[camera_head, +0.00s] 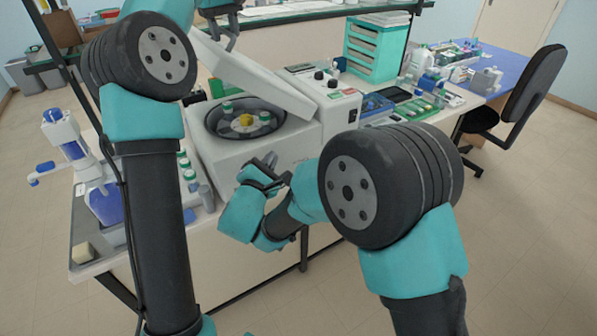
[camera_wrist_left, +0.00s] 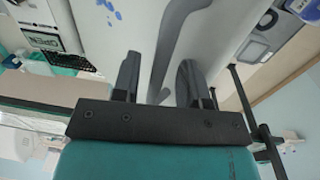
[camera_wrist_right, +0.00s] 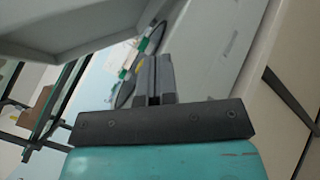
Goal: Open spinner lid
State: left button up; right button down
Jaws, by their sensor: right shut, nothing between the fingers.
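The spinner (camera_head: 230,155) is a white box on the bench. Its pale lid (camera_head: 255,80) is raised and tilted up, hinged toward the control panel side. The bowl below shows a rotor with a yellow hub (camera_head: 246,120) and green-capped tubes. My left gripper (camera_head: 228,45) is at the raised upper edge of the lid. In the left wrist view its fingers (camera_wrist_left: 158,82) are apart, with a grey curved strip beyond them; contact is unclear. My right gripper (camera_head: 272,165) is shut and empty before the spinner's front. The lid also shows above its fingers in the right wrist view (camera_wrist_right: 90,25).
A blue and white pipette stand (camera_head: 95,185) and green-capped bottles (camera_head: 188,172) stand left of the spinner. A teal drawer unit (camera_head: 375,50) and a blue rack (camera_head: 374,105) are to its right. A black chair (camera_head: 535,90) stands at the far right.

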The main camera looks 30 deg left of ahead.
jog(key=w+d+f+m+g+h, duration=0.1)
jog(key=w+d+f+g+h, duration=0.1)
jog(key=w+d+f+h, duration=0.1)
notch_tip(320, 180, down, 2)
jog(key=w+d, duration=0.1)
jog(key=d, duration=0.1)
jog(key=shift+w+d+f, duration=0.15)
jog(key=shift+w+d, duration=0.2)
jog(key=shift+d, duration=0.05)
